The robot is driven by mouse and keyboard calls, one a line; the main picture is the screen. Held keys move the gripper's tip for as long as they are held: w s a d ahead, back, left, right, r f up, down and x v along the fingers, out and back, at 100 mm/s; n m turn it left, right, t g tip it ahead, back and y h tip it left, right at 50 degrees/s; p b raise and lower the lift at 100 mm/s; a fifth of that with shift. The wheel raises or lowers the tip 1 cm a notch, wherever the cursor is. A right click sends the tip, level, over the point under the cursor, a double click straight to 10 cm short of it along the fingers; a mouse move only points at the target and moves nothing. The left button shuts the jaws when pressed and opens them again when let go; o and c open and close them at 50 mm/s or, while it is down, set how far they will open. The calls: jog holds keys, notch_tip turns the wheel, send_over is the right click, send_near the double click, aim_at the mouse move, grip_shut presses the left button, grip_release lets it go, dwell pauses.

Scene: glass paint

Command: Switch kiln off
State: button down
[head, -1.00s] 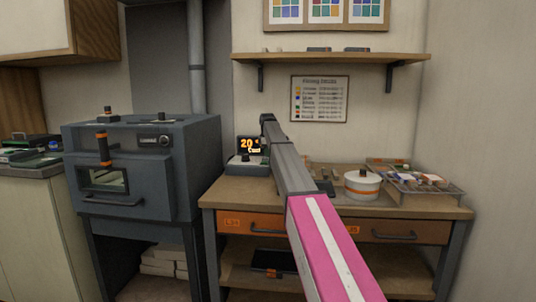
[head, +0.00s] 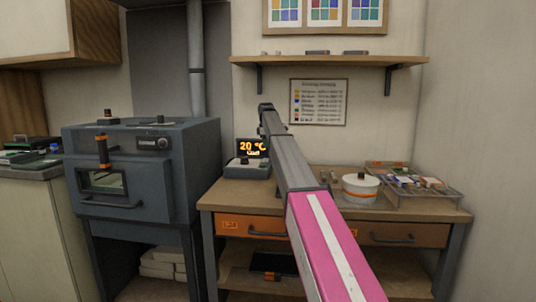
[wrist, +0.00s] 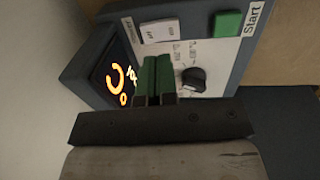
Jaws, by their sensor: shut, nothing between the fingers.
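The kiln (head: 150,190) is a grey box on legs at the left in the head view, with its door shut. Its controller (head: 240,172) sits on the workbench, and its display (head: 249,147) reads 20 °C in orange. In the wrist view the controller panel shows the lit display (wrist: 118,84), a white rocker switch (wrist: 162,31), a black knob (wrist: 194,79) and a green Start button (wrist: 227,22). My gripper (wrist: 158,60) is shut and empty. Its green fingertips appear over the panel between display and knob, below the rocker; contact cannot be told.
The workbench (head: 215,195) also holds a round white pot (head: 361,187) and a wire rack (head: 435,192) of small items at the right. A shelf (head: 330,61) hangs above. A grey flue pipe (head: 197,80) rises behind the kiln.

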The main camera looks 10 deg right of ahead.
notch_tip(320, 180, up, 7)
send_over(266, 159)
jog(key=s, duration=0.3)
jog(key=shift+w+a+r, duration=0.1)
jog(key=shift+a+r, duration=0.05)
jog(key=shift+w, duration=0.75)
jog(key=f, duration=0.4)
jog(key=w+f, duration=0.1)
jog(key=f, duration=0.8)
jog(key=shift+w+d+f, duration=0.25)
jog(key=shift+w+f, duration=0.1)
jog(key=shift+f, duration=0.05)
